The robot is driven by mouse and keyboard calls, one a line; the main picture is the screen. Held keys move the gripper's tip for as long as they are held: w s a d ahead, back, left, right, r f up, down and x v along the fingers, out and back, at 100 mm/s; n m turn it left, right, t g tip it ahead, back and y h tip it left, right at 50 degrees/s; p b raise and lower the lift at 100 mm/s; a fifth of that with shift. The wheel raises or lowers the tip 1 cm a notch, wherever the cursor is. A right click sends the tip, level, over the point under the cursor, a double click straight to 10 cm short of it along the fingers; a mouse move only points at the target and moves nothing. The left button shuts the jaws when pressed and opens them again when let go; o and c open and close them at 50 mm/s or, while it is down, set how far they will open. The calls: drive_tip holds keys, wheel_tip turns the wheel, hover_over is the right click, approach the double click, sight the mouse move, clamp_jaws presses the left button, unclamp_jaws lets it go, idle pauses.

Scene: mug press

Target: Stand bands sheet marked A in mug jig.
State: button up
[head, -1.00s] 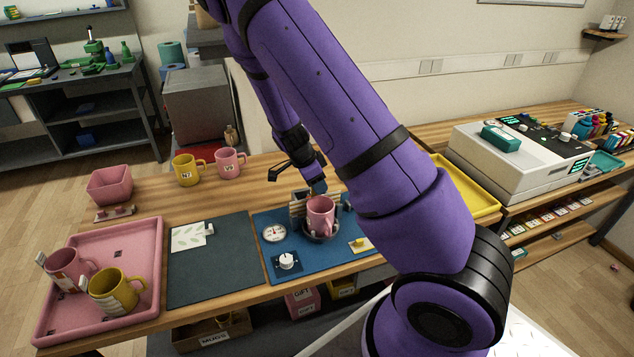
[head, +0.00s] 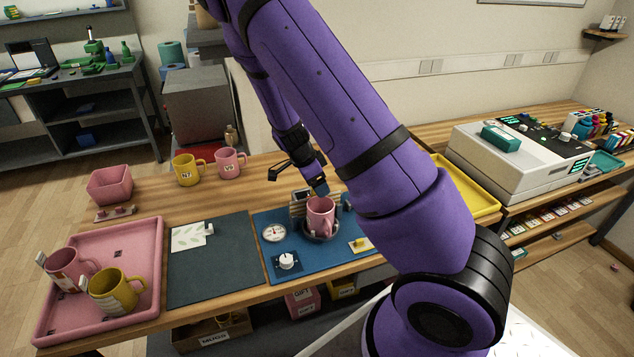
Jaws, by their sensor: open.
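The mug jig (head: 313,238) sits on the blue mat, with a pink mug (head: 320,217) standing in it. A brown-and-pale striped piece (head: 297,210) stands upright just behind and left of this mug; it looks like the bands sheet, but I cannot read a letter A on it. My gripper (head: 320,188) points down just above and behind the mug's rim. It is open and appears empty; its fingers are small and partly hidden. A white sheet with green leaves (head: 187,237) lies on the dark mat.
A dial (head: 273,233) and a white knob (head: 287,260) are left of the jig. A pink tray (head: 150,285) holds a pink and a yellow mug. Two mugs (head: 187,169) stand at the back. The dark mat (head: 212,275) is mostly clear.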

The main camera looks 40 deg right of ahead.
drive_tip(key=shift+r, duration=2.9)
drive_tip(key=shift+s+a+r, duration=0.1)
drive_tip(key=shift+a+r, duration=0.1)
drive_tip(key=shift+r, duration=0.15)
drive_tip(key=s+a+r+n+t+y, duration=0.1)
drive_tip(key=s+a+r+n+y, duration=0.2)
drive_tip(key=r, duration=0.4)
drive_tip(key=s+a+r+n+t, duration=0.1)
drive_tip(key=s+a+r+n, duration=0.1)
drive_tip(key=s+r+n, duration=0.3)
drive_tip(key=s+a+r+n+t+y, duration=0.1)
drive_tip(key=s+a+r+n+y, duration=0.15)
drive_tip(key=r, duration=0.55)
drive_tip(key=s+a+r+n+t, duration=0.1)
drive_tip(key=s+r+n, duration=0.3)
drive_tip(key=s, duration=0.4)
drive_tip(key=s+a+r+n+t+h, duration=0.1)
drive_tip(key=s+a+r+n, duration=0.3)
drive_tip(key=s, duration=0.4)
drive_tip(key=r+n+t, duration=0.1)
drive_tip(key=n, duration=0.1)
drive_tip(key=shift+n, duration=0.35)
